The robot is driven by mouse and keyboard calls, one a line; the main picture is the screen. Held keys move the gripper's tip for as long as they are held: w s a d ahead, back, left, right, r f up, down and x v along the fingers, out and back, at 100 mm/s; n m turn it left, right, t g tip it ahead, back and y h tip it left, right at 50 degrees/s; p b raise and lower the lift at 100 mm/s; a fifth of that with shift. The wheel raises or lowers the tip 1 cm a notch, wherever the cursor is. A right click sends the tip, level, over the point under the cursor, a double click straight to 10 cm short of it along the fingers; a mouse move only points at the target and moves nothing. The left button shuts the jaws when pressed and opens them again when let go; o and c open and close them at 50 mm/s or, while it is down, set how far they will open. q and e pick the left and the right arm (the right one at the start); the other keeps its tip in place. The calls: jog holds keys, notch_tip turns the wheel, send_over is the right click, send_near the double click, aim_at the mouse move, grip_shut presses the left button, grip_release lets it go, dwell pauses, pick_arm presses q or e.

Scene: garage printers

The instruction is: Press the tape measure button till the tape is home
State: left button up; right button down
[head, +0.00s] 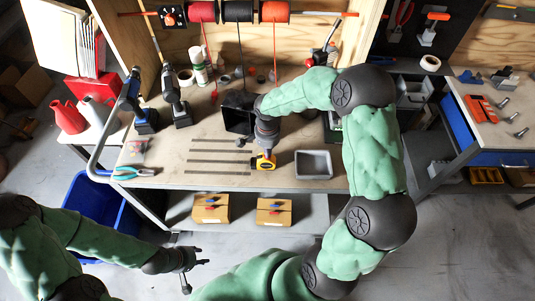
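The tape measure (264,163), a small yellow and dark case, stands near the front edge of the workbench (170,165). My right gripper (267,151) points down directly over it, at or just above its top. I cannot tell whether the fingers touch it or how wide they are. The button and any drawn-out tape cannot be made out. My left gripper (197,265) is open and empty, low in front of the bench and well away from the tape measure.
A grey tray (313,164) lies right of the tape measure, and a black bin (238,112) stands behind it. Several dark strips (218,162) lie to the left. Two drills (175,97), pliers (132,173) and a bent metal tube (95,157) are further left.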

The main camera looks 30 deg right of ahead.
jog(key=shift+r, duration=0.15)
jog(key=shift+r+p, duration=1.8)
jog(key=shift+r, duration=1.1)
